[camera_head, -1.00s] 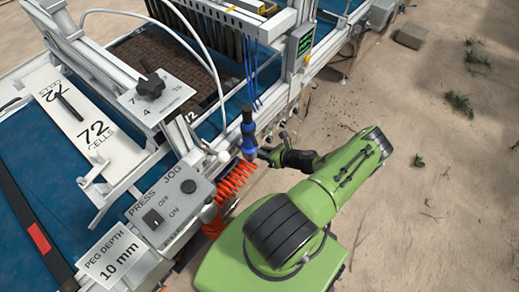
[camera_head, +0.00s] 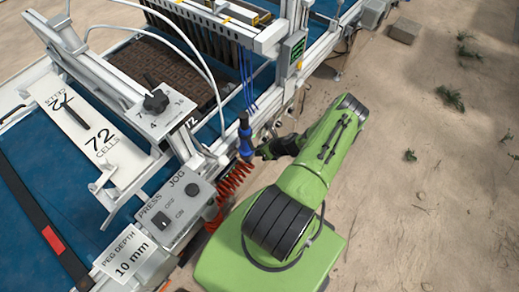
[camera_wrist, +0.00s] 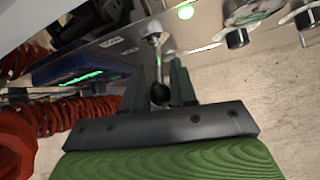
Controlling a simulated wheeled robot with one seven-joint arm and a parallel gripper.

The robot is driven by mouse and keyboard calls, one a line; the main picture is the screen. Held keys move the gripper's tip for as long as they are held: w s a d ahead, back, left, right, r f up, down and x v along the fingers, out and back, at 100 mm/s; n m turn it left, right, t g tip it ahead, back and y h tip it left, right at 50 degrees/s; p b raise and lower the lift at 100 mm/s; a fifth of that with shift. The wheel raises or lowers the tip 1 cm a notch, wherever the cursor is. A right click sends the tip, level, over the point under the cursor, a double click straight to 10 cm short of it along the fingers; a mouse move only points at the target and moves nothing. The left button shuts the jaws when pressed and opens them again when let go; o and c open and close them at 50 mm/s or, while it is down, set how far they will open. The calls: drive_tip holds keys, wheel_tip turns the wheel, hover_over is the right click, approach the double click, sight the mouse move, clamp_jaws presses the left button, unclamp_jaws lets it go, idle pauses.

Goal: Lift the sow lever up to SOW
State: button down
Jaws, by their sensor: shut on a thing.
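The sow lever (camera_wrist: 158,72) shows in the wrist view as a thin metal rod with a dark ball knob (camera_wrist: 160,94), coming off a metal panel with small labels too blurred to read. My gripper (camera_wrist: 157,76) has its two dark fingers on either side of the lever, shut on it near the knob. In the head view my gripper (camera_head: 264,151) is at the machine's near side rail, just right of a blue-and-black hose fitting (camera_head: 245,138). The lever itself is not clear in the head view.
A coiled red hose (camera_head: 232,182) hangs close to my gripper and fills the left of the wrist view (camera_wrist: 60,115). A press/jog switch box (camera_head: 180,205) is to the left. Several round black knobs (camera_wrist: 237,38) line the panel at right.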

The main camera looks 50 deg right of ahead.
drive_tip(key=shift+w+d+r, duration=0.1)
drive_tip(key=shift+w+r, duration=0.15)
drive_tip(key=shift+w, duration=0.05)
drive_tip(key=c, duration=1.2)
unclamp_jaws()
drive_tip(key=shift+o, duration=1.2)
drive_tip(key=shift+s+f, duration=0.1)
drive_tip(key=p+v, duration=0.3)
drive_tip(key=v, duration=1.2)
drive_tip(key=shift+s, duration=0.4)
